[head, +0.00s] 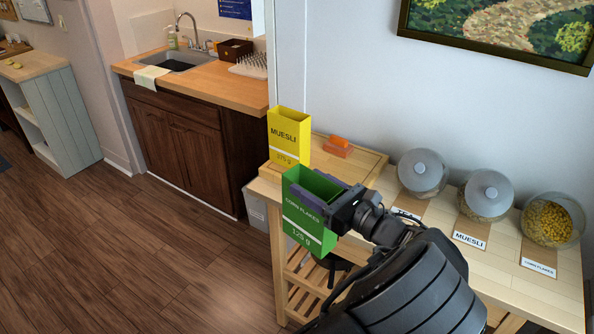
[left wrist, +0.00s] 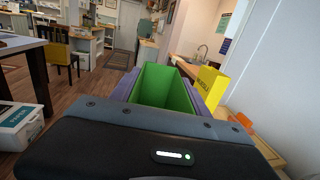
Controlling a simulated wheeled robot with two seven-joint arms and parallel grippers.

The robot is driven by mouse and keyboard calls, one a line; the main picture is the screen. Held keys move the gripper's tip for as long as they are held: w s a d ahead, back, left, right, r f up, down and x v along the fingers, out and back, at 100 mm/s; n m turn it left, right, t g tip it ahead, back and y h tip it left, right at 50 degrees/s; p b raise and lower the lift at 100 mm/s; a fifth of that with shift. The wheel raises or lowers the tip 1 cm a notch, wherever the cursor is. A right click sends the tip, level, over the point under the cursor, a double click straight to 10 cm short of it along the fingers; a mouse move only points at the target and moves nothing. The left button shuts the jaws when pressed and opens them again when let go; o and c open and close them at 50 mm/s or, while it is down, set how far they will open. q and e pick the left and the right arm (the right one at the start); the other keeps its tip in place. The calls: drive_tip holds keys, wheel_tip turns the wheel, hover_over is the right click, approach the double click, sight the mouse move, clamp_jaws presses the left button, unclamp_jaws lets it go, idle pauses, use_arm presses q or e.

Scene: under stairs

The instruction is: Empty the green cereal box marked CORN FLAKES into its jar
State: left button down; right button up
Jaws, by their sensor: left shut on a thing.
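My left gripper (head: 318,188) is shut on the green CORN FLAKES box (head: 309,228), marked 125 g. It holds the box upright, in front of the left end of the wooden table. In the left wrist view the green box (left wrist: 163,88) shows an open top and bare green inner walls. Its bottom is hidden, so I cannot tell what is inside. The round glass jar (head: 551,220) at the far right holds yellow flakes and shows no lid. A CORN FLAKES card (head: 539,262) lies in front of it. My right gripper is not in view.
A yellow MUESLI box (head: 289,136) and an orange object (head: 338,147) are on the table's left end. Two lidded jars (head: 423,172) (head: 486,194) stand between the box and the flakes jar. A MUESLI card (head: 470,240) lies in front. The wall is close behind.

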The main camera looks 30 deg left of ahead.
use_arm(q)
drive_tip(key=s+d+f+m+t+h+b, duration=0.1)
drive_tip(key=d+f+m+t+h, duration=0.1)
drive_tip(key=d+f, duration=0.4)
drive_tip(key=s+d+f+m+t+h+b, duration=0.1)
drive_tip(key=d+f+m+t, duration=0.3)
drive_tip(key=f, duration=0.8)
drive_tip(key=s+d+t+h, duration=0.1)
drive_tip(key=d+t, duration=0.1)
drive_tip(key=d, duration=0.1)
drive_tip(key=shift+s+f+t+b, duration=0.2)
drive_tip(key=shift+f+t+b, duration=0.1)
drive_tip(key=shift+b, duration=0.05)
drive_tip(key=shift+d, duration=0.2)
